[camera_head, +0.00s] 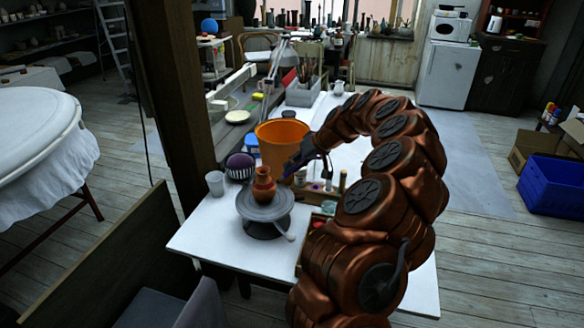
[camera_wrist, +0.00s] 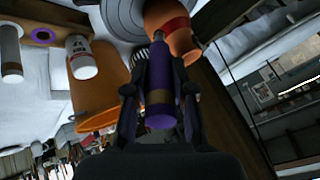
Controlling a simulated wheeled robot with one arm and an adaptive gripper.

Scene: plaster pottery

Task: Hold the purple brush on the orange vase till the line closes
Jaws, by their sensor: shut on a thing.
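The orange vase (camera_head: 263,186) stands upright on a round grey turntable (camera_head: 276,211) at the left of the white table. In the wrist view the vase (camera_wrist: 181,44) is at the top, with a darker red band around it. My gripper (camera_wrist: 160,72) is shut on the purple brush (camera_wrist: 160,108), its fingers on both sides of the handle. The brush's tip end points at the vase and meets its outline in the wrist view; I cannot tell whether it touches. In the head view my gripper (camera_head: 291,163) is just right of the vase, with the brush barely visible.
A large orange bucket (camera_head: 272,141) stands close behind the vase and gripper. The table's front left corner is clear.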

